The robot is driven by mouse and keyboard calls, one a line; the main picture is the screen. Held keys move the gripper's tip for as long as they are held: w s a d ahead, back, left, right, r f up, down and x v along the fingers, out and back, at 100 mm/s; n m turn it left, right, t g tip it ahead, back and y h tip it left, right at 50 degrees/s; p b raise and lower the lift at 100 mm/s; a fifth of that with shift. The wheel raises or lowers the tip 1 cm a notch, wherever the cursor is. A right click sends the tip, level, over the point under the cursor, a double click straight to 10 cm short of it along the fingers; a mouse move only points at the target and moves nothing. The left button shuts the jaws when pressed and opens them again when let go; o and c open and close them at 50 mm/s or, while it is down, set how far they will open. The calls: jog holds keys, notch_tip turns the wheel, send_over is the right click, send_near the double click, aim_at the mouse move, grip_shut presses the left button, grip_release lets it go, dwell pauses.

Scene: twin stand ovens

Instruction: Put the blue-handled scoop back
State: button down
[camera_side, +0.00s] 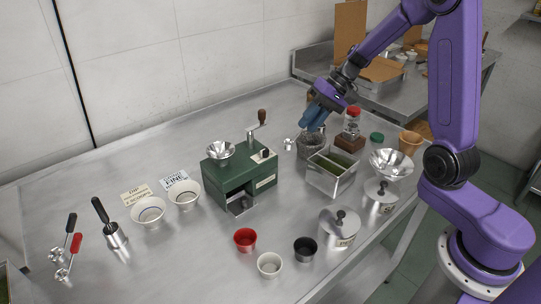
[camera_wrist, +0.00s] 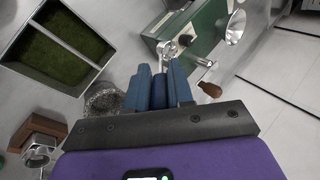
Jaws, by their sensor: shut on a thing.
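My gripper (camera_side: 315,114) is over the far right part of the steel table, with its blue fingers pointing down. In the wrist view the fingers (camera_wrist: 160,88) are closed on the blue handle of the scoop. The handle is mostly hidden between them and blends with their colour. The scoop's small silver bowl (camera_wrist: 168,49) sticks out beyond the fingertips; it also shows in the side view (camera_side: 289,144), left of the gripper. Two other scoops, one black-handled (camera_side: 69,232) and one red-handled (camera_side: 70,257), lie at the table's left end.
A green grinder (camera_side: 238,178) with a crank is to the left.

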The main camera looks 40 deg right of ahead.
jog(key=shift+w+d+f, duration=0.1)
jog(key=shift+w+f, duration=3.15)
jog(key=shift+w, duration=0.2)
jog(key=shift+w+d+f, duration=0.1)
jog(key=shift+w+f, duration=3.15)
jog(key=shift+w, duration=0.15)
jog(key=shift+f, duration=0.1)
jog(key=c, duration=1)
grip_release()
